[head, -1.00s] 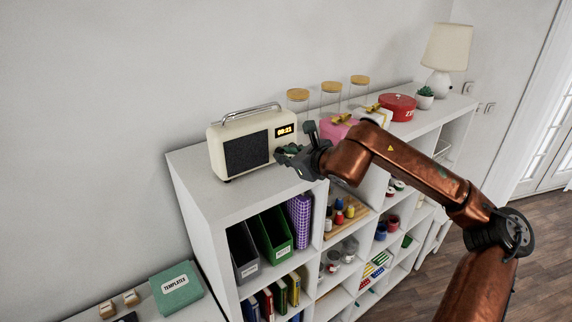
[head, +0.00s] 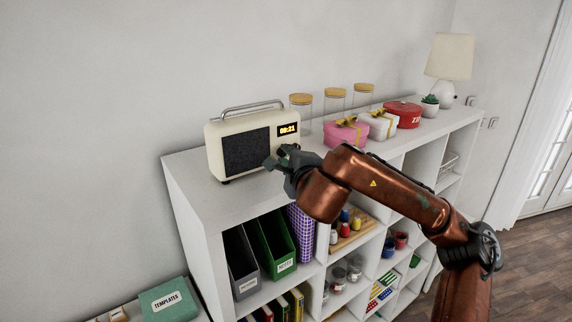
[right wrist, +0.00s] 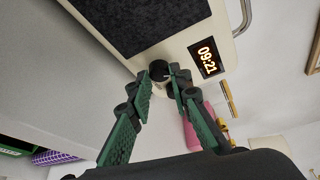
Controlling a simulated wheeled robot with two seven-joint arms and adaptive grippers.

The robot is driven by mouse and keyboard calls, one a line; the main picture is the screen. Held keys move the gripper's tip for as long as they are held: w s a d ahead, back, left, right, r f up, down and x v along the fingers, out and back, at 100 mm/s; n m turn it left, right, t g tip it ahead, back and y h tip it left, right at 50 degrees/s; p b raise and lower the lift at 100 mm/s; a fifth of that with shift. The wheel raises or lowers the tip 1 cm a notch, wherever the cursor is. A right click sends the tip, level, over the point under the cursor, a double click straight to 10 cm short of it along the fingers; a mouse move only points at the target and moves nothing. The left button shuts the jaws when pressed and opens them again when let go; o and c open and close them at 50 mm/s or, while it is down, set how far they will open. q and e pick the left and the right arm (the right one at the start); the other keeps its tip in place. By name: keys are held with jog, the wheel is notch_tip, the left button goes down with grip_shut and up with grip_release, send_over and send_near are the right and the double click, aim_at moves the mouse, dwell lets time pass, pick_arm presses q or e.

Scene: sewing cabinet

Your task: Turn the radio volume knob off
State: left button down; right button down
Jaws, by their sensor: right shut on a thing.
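The cream radio (head: 215,150) stands upright on the white shelf top, with a dark speaker panel and a lit clock display (head: 287,130). In the right wrist view its dark round volume knob (right wrist: 159,69) shows below the display (right wrist: 206,57). My right gripper (right wrist: 160,80) has its green-padded fingers closed in on either side of the knob. In the head view the right gripper (head: 278,159) is at the radio's lower right front and hides the knob. My left gripper is in neither view.
Glass jars with wooden lids (head: 301,100), a pink gift box (head: 342,138), a white gift box (head: 379,126) and a red tin (head: 403,113) stand right of the radio. Binders (head: 277,240) fill a cubby below. The shelf top (head: 195,180) left of the radio is clear.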

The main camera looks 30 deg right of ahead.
jog(key=shift+f+n+t+h+b, duration=0.3)
jog(key=shift+n+t+h+b, duration=0.2)
jog(key=shift+n+b, duration=0.7)
jog(key=shift+n+t+b, duration=0.3)
jog(key=shift+n+b, duration=0.25)
jog(key=shift+n, duration=0.05)
jog(key=shift+r, duration=0.1)
jog(key=c, duration=2)
grip_release()
jog(key=shift+w, duration=0.1)
jog(key=shift+c, duration=0.2)
jog(key=v, duration=1.2)
